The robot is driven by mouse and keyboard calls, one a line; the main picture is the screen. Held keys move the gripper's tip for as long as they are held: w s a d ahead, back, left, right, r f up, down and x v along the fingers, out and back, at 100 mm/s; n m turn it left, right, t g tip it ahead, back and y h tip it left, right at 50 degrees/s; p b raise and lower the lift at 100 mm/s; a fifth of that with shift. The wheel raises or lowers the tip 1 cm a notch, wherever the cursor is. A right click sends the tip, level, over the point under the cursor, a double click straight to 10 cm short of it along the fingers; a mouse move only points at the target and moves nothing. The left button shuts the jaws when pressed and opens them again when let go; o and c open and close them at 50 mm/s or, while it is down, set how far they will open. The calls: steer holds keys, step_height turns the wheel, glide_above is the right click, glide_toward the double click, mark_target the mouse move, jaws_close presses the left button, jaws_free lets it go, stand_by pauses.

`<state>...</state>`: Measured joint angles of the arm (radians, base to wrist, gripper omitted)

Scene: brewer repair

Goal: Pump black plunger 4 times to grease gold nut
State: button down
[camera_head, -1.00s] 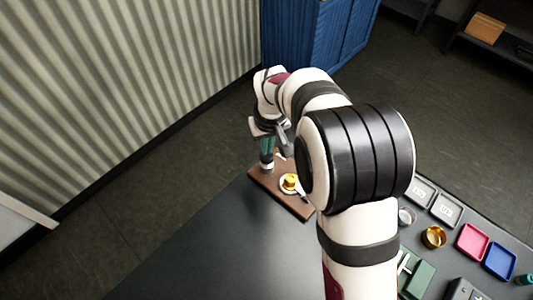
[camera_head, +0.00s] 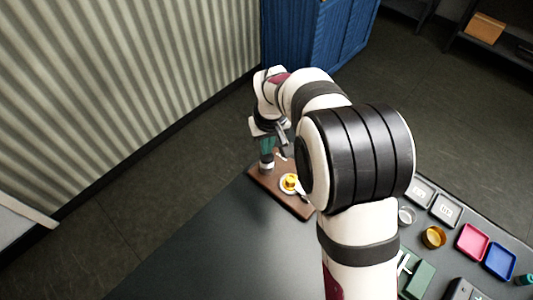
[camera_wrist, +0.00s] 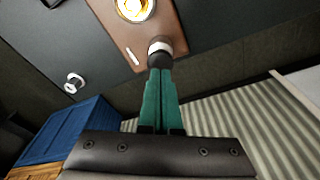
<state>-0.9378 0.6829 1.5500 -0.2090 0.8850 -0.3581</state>
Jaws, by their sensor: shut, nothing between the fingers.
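The gold nut (camera_head: 290,182) sits on a white round base on the brown board (camera_head: 303,209). It also shows at the top edge of the wrist view (camera_wrist: 134,8). The black plunger (camera_wrist: 160,60) with a pale collar stands on the same board, beside the nut. It shows small in the head view (camera_head: 267,157), below my fingers. My gripper (camera_wrist: 159,71) has its teal fingers together, with nothing between them. Its tips are at the top of the plunger and appear to touch it. How far the plunger is pressed cannot be told.
The dark table (camera_head: 215,245) is bare left of my arm. At the right are a gold cup (camera_head: 433,237), a pink tray (camera_head: 472,241), a blue tray (camera_head: 499,261) and a green block (camera_head: 420,281). A corrugated wall (camera_head: 130,90) stands beyond the board.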

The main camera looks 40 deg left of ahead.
mark_target(267, 156)
steer(key=shift+f, duration=1.45)
steer(key=shift+r, duration=2.75)
step_height(267, 156, up, 6)
